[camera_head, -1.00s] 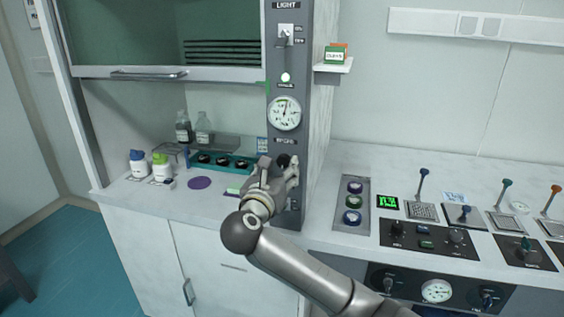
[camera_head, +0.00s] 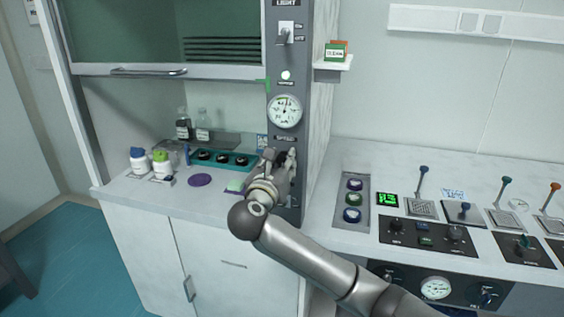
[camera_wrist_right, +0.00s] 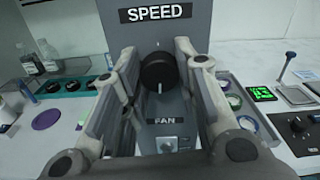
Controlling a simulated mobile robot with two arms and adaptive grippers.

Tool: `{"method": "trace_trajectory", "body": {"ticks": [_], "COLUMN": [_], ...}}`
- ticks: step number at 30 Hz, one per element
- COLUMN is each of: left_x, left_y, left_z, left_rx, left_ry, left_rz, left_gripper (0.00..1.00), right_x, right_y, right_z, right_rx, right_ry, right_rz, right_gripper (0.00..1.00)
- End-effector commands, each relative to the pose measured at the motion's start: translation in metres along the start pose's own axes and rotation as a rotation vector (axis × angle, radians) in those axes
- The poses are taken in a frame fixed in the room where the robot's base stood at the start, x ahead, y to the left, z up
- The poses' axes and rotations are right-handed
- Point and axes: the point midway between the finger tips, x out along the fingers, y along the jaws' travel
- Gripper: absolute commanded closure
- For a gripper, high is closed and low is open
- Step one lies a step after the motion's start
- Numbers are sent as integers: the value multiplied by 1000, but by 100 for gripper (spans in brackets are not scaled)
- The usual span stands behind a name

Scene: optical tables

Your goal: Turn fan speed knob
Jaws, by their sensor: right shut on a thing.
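The black fan speed knob (camera_wrist_right: 159,72) sits on the grey column between the labels SPEED and FAN, with its white pointer line pointing down in the right wrist view. My right gripper (camera_head: 280,157) is at the column below the round gauge. Its two fingers are shut on the knob, one on each side, as the right wrist view shows. In the head view the gripper largely hides the knob. My left gripper is out of view.
The column carries a round gauge (camera_head: 285,111) and a light switch (camera_head: 286,33) above. Left on the worktop are bottles (camera_head: 161,162) and a teal rack (camera_head: 222,160).

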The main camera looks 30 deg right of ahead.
Motion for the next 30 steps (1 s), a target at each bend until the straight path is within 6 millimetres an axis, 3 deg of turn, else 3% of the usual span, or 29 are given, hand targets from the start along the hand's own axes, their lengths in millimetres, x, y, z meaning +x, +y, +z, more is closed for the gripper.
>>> {"method": "trace_trajectory", "body": {"ticks": [11,30], "left_x": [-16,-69], "left_y": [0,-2], "left_z": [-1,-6], "left_rx": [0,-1], "left_ry": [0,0], "left_rz": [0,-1], "left_gripper": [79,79], "right_x": [-1,0], "right_y": [0,0], "right_z": [0,2], "right_rx": [-69,-406], "right_ry": [10,7], "right_rz": [1,1], "right_gripper": [95,95]}}
